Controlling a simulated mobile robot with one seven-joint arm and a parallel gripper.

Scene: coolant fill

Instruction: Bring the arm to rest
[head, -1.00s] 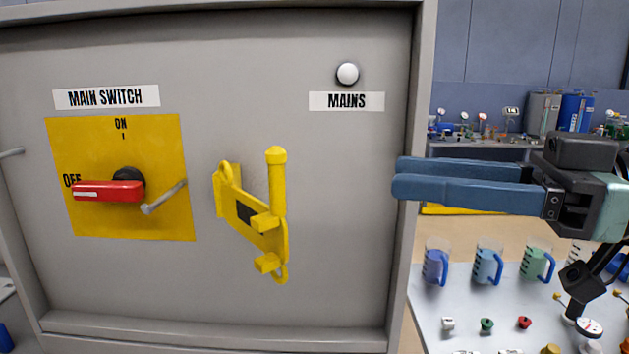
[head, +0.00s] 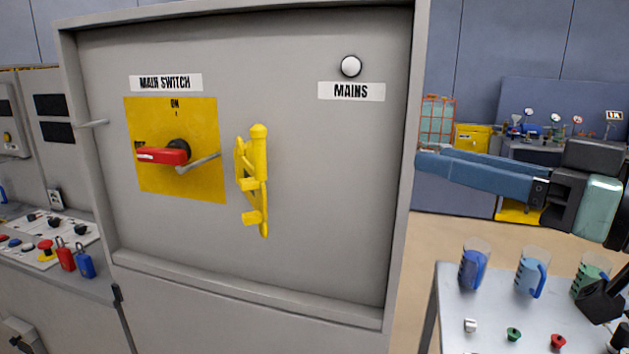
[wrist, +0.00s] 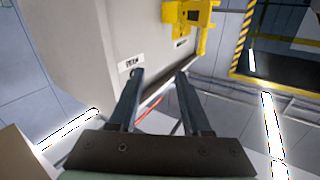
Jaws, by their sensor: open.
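My gripper (head: 425,154) is at the right in the head view, beside the right edge of the grey cabinet (head: 300,270). Its two blue fingers point left and overlap in this view. In the wrist view the fingers (wrist: 160,78) stand apart with nothing between them, so the gripper is open and empty. The cabinet face bears a red switch handle (head: 160,156) on a yellow plate (head: 205,120), turned level toward OFF. A yellow hasp-like bracket (head: 262,180) is to its right. A white lamp (head: 351,66) sits above the MAINS label (head: 350,91).
A table (head: 450,300) with several measuring jugs (head: 532,271) and small coloured caps stands at lower right, below my arm. At left, a bench (head: 85,285) holds a red padlock (head: 65,255) and a blue padlock (head: 86,262). Open floor lies beyond the cabinet's right side.

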